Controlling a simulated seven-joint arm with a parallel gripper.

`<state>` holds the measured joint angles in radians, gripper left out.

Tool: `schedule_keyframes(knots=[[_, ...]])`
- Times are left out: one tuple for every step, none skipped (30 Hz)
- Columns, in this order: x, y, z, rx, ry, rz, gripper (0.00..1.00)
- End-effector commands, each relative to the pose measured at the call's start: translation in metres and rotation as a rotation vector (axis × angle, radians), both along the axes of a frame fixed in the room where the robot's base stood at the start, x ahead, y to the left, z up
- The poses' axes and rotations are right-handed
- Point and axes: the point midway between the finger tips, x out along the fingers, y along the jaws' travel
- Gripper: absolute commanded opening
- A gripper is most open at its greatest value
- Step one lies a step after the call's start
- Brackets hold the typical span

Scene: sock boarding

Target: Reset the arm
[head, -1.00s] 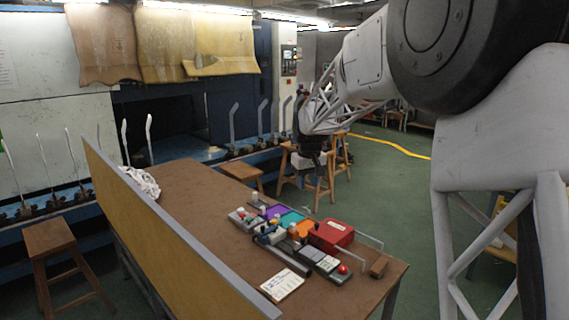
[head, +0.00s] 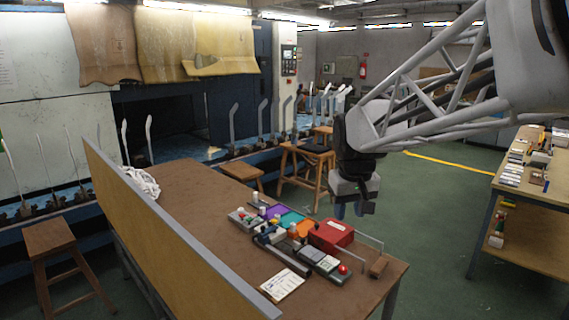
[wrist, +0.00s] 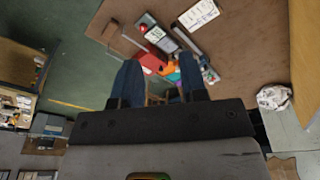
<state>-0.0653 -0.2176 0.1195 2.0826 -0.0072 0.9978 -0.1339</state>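My gripper (head: 352,209) hangs in the air beside the far right edge of the brown table (head: 190,195), above the green floor, in the head view. In the wrist view its two dark blue fingers (wrist: 157,84) stand apart with a gap between them, and nothing is held there. Through and beyond the fingers the wrist view shows the table (wrist: 245,40) and the things on it from above. My arm reaches in from the upper right of the head view.
On the table are a red box (head: 331,235), purple, teal and orange pieces, a grey device with a red button (head: 343,269), a white card (head: 282,284) and a white cloth bundle (head: 142,181). A yellow board (head: 170,240) borders the table. Wooden stools (head: 303,172) and a shelf table (head: 535,190) stand nearby.

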Motion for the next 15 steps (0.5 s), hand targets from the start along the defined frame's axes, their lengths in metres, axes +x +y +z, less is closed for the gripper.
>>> schedule_keyframes(knots=[[-0.014, -0.003, 0.0, 0.001, -0.004, -0.01, 0.4], [-0.022, -0.005, 0.0, 0.002, -0.007, -0.017, 0.4], [-0.032, -0.007, -0.001, 0.003, -0.009, -0.026, 0.4], [-0.04, -0.008, -0.002, 0.003, -0.011, -0.031, 0.4], [-0.048, -0.01, -0.003, 0.005, -0.013, -0.037, 0.4], [-0.058, -0.012, -0.004, 0.005, -0.016, -0.045, 0.4], [-0.066, -0.013, -0.005, 0.006, -0.019, -0.051, 0.4], [-0.073, -0.014, -0.007, 0.007, -0.02, -0.057, 0.4], [-0.083, -0.016, -0.008, 0.008, -0.024, -0.066, 0.4], [-0.091, -0.017, -0.01, 0.008, -0.025, -0.072, 0.4], [-0.098, -0.019, -0.011, 0.01, -0.028, -0.078, 0.4], [-0.109, -0.02, -0.014, 0.011, -0.03, -0.086, 0.4], [-0.116, -0.022, -0.015, 0.011, -0.032, -0.092, 0.4], [-0.124, -0.023, -0.017, 0.012, -0.034, -0.099, 0.4], [-0.133, -0.025, -0.02, 0.013, -0.036, -0.106, 0.4]])
